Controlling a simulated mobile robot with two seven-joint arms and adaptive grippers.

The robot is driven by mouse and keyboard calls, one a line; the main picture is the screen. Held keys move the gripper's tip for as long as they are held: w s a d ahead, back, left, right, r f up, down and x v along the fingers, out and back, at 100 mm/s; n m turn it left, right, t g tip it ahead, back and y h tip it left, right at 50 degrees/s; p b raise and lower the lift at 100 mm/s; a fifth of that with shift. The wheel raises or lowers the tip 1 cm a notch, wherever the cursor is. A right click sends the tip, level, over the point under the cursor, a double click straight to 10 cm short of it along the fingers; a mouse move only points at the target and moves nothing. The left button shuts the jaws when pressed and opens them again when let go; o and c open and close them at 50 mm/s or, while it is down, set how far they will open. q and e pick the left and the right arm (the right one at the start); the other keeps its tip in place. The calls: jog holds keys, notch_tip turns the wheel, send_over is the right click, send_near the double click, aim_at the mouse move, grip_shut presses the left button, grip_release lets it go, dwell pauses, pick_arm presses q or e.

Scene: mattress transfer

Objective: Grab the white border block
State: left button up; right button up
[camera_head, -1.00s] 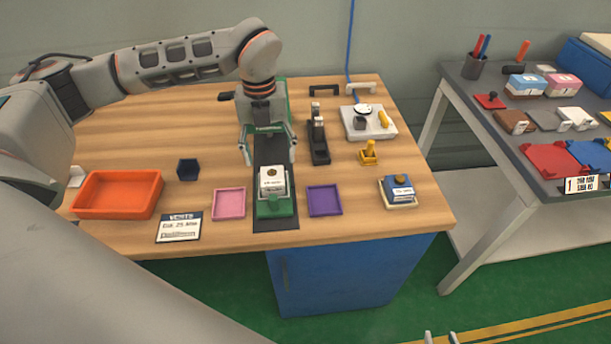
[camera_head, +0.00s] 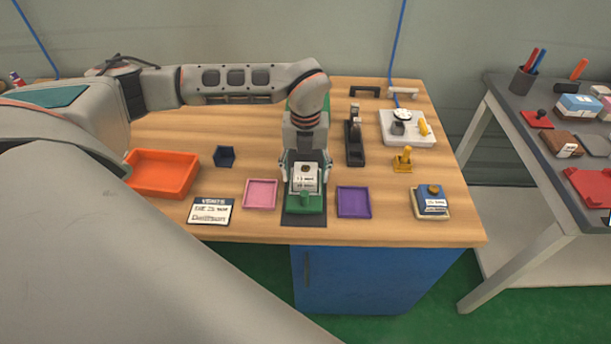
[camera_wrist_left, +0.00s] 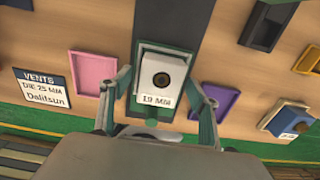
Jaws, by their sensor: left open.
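The white block (camera_head: 305,177) sits on a green holder (camera_head: 305,204) on a dark mat (camera_head: 304,220) near the table's front edge. My left gripper (camera_head: 306,180) is open, with one finger on each side of the block. In the left wrist view the fingers of the left gripper (camera_wrist_left: 158,100) also stand on both sides, with gaps to the block. My right gripper is not in view.
A pink tray (camera_head: 261,194) and a purple tray (camera_head: 354,202) flank the mat. An orange bin (camera_head: 163,174) and a sign card (camera_head: 211,211) lie to the left.

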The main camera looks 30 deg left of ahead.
pick_arm(q)
jog(key=c, duration=1.2)
jog(key=shift+c, duration=0.2)
jog(key=shift+r, duration=0.1)
